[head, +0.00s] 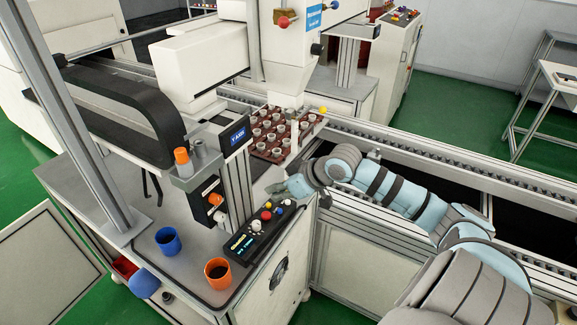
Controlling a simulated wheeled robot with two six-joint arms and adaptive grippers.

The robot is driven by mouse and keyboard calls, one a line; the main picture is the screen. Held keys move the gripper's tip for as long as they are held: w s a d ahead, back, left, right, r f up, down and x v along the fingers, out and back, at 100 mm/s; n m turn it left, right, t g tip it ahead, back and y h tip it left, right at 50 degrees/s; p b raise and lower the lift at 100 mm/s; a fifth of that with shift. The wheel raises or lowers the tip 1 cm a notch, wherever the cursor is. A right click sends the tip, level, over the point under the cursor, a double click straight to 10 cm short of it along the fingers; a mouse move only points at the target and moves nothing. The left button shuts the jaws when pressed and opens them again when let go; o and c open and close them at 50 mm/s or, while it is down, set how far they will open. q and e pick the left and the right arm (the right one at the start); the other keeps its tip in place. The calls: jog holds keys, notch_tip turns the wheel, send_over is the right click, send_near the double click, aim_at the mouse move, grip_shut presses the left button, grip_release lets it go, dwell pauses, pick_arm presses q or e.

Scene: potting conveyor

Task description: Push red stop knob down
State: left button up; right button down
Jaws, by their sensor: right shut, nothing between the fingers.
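A small control box (250,240) with a lit display stands at the front right corner of the grey bench. On its top sit a red knob (266,215), a yellow knob (268,204), a blue knob (279,201) and a white knob (256,226). Another red ball knob (283,22) sits on the white machine at the back. My right gripper (279,188) is shut and empty, just behind the control box's knobs and apart from the red one. Its fingertips are small in the picture. My left gripper is out of view.
A blue cup (168,241) and an orange cup (217,272) stand on the bench left of the control box. A post with an orange switch (215,200) rises behind it. A brown tray (270,154) of small pots lies on the conveyor. Conveyor rails (430,165) run beneath my right arm.

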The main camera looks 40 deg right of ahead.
jog(key=p+v, duration=0.3)
jog(key=v, duration=0.2)
jog(key=shift+s+r, duration=0.1)
jog(key=shift+d, duration=0.1)
